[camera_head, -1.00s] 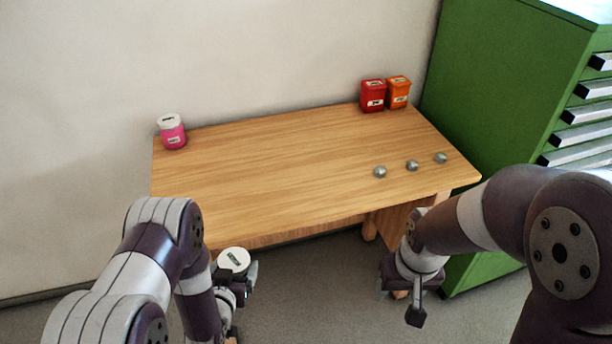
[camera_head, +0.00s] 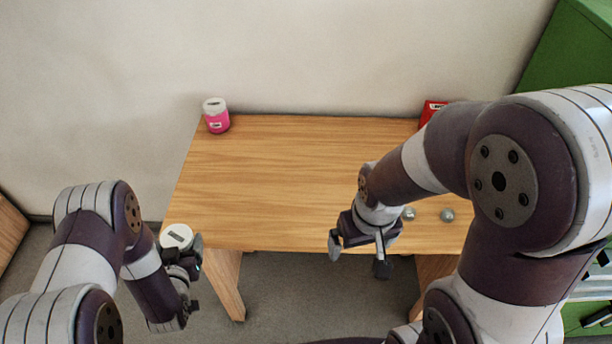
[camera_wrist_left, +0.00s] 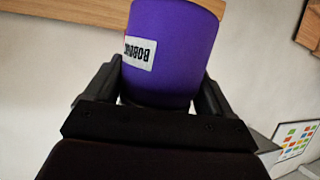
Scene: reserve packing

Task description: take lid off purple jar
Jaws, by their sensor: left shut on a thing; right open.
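The purple jar (camera_wrist_left: 178,50) is held between the fingers of my left gripper (camera_wrist_left: 160,85) in the left wrist view. A pale label with dark letters is on its side. In the head view, its round white lid (camera_head: 176,236) is on top, and the purple body is mostly hidden. My left gripper (camera_head: 190,258) holds the jar off the near left edge of the table. My right gripper (camera_head: 358,256) is open and empty, near the table's front edge and apart from the jar.
The wooden table (camera_head: 270,175) has a wide bare middle. A pink jar with a white lid (camera_head: 215,115) stands at the back left. A red container (camera_head: 431,110) is at the back right, partly behind my right arm. Small grey balls (camera_head: 447,215) lie at the right. A green cabinet (camera_head: 570,55) stands far right.

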